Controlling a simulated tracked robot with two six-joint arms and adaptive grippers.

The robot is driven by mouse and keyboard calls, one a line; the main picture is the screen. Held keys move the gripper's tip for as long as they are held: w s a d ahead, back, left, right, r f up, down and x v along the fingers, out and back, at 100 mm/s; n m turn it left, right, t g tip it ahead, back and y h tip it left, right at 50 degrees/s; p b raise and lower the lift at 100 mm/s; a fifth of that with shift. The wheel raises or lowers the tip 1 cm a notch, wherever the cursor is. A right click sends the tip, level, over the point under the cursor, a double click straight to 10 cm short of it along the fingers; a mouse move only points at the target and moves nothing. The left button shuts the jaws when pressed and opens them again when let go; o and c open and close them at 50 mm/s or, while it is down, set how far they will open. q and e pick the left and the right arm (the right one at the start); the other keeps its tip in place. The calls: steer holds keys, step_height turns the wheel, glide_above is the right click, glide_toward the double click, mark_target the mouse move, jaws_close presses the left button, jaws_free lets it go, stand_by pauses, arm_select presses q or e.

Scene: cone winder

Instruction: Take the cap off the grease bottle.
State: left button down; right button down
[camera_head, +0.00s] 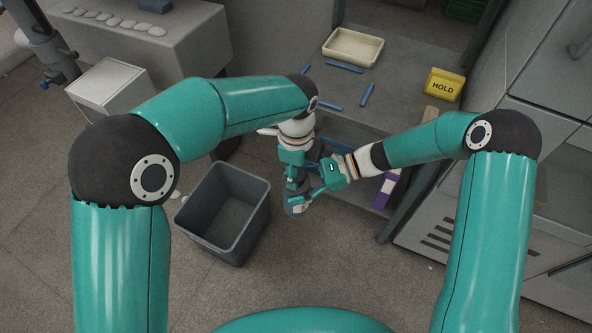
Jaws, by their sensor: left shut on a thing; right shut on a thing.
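The grease bottle (293,209) is a small grey shape held in the air in front of the table, mostly hidden by my grippers. My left gripper (293,183) points down from above and is shut at the bottle's top, where the cap sits; the cap itself is hidden between its fingers. My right gripper (308,197) reaches in from the right, just below the left one, and is shut on the bottle's body. The two grippers are very close together. I cannot tell whether the cap is still seated on the bottle.
An open grey bin (262,217) stands on the floor left of my grippers. The table (402,75) behind carries a cream tray (353,47), several blue pens (367,94) and a yellow HOLD block (443,85). A grey cabinet (550,120) stands at right.

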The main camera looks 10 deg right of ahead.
arm_select(q)
steer(key=n, duration=0.4)
steer(key=shift+n, duration=0.3)
steer(key=n, duration=1)
steer(key=shift+r+n, duration=0.1)
steer(key=shift+n, duration=0.2)
steer(key=n, duration=0.4)
steer(key=shift+w, duration=0.1)
steer(key=n, duration=0.4)
steer(key=shift+n, duration=0.3)
steer(key=n, duration=1)
steer(key=shift+n, duration=0.3)
steer(key=n, duration=0.5)
steer(key=shift+r, duration=0.1)
